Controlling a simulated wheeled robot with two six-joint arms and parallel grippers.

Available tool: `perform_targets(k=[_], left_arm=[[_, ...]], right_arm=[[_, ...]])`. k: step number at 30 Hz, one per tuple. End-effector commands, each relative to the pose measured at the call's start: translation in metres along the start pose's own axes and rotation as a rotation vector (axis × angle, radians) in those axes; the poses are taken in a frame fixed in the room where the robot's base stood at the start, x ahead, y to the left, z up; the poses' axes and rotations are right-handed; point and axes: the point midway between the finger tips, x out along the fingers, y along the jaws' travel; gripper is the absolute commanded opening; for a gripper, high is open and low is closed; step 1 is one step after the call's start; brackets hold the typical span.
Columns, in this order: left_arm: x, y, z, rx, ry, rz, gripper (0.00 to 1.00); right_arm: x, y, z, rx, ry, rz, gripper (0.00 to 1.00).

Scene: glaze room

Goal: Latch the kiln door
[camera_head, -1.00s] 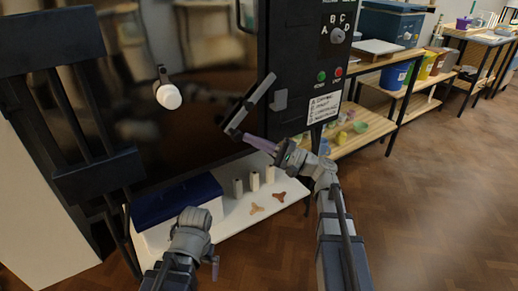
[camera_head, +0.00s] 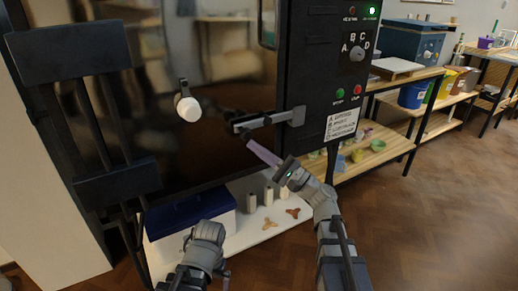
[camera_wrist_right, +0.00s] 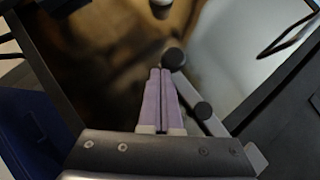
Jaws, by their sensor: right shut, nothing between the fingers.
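The kiln door (camera_head: 225,70) is the large dark glossy panel, lying against the dark control box side. The latch bar (camera_head: 270,119) lies nearly level across the door's right edge. Its right end is at the grey catch (camera_head: 298,115) on the box; whether it is fully seated I cannot tell. In the right wrist view the grey bar (camera_wrist_right: 214,124) runs right of my fingers, with a black knob (camera_wrist_right: 174,58) at its far end. My right gripper (camera_head: 250,144) is shut and empty, its purple fingers just below the bar; contact is unclear. My left gripper (camera_head: 226,276) is low, its jaws unclear.
A white peephole plug (camera_head: 187,107) sticks out of the door. Wooden shelving (camera_head: 375,152) stands right; the floor (camera_head: 430,220) there is clear.

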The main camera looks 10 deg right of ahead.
Motion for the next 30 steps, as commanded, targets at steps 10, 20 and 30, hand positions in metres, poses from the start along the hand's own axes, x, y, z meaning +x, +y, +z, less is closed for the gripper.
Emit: perform_targets(k=[10, 20, 30], left_arm=[[-0.002, 0.000, 0.000, 0.000, 0.000, 0.001, 1.00], [-0.002, 0.000, 0.000, 0.000, 0.000, 0.001, 1.00], [0.037, 0.004, -0.003, 0.004, 0.001, 0.000, 1.00]], right_arm=[[0.002, 0.000, 0.002, 0.000, -0.002, 0.000, 0.00], [0.002, 0.000, 0.003, 0.001, -0.004, 0.000, 0.00], [-0.013, 0.026, -0.025, 0.001, -0.001, 0.001, 0.00]])
